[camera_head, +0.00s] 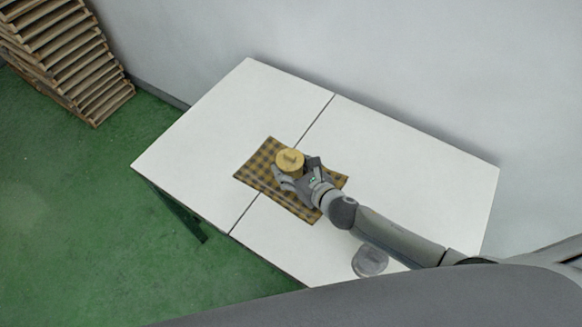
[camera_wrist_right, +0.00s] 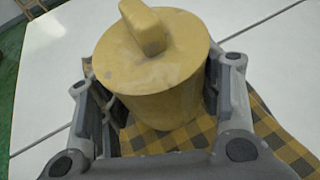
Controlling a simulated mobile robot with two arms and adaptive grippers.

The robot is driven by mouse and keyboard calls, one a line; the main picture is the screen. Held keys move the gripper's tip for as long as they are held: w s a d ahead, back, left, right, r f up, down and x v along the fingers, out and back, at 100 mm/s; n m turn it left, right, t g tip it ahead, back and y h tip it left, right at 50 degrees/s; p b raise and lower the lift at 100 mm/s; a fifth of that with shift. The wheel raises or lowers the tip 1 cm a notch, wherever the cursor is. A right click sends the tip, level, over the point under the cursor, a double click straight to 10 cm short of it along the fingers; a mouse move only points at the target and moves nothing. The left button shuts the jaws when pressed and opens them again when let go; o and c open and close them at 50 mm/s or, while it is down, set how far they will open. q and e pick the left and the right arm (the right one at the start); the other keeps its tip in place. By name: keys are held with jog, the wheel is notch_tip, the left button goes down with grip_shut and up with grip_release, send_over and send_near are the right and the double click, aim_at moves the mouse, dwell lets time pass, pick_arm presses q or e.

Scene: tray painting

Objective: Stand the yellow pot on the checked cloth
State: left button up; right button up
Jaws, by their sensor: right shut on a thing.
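The yellow pot (camera_head: 289,161) is a round, lidded pot with a block-shaped knob on top. It is upright over the checked cloth (camera_head: 254,174), a yellow and dark rectangle on the white table. My right gripper (camera_head: 292,172) is shut on the pot, with a finger on either side of it. The right wrist view shows the pot (camera_wrist_right: 158,75) between the fingers, with the cloth (camera_wrist_right: 200,136) below and around its base. I cannot tell whether the base touches the cloth. My left gripper is not in view.
The white table (camera_head: 245,95) has a seam across it and is mostly clear. Stacked wooden pallets (camera_head: 65,50) are on the green floor at the far left.

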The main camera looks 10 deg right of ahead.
jog(key=shift+f+b, duration=0.45)
jog(key=shift+f, duration=0.1)
jog(key=o, duration=1.3)
jog(key=shift+r, duration=0.3)
jog(key=v, duration=1.2)
jog(key=shift+r, duration=0.25)
jog(key=shift+d, duration=0.1)
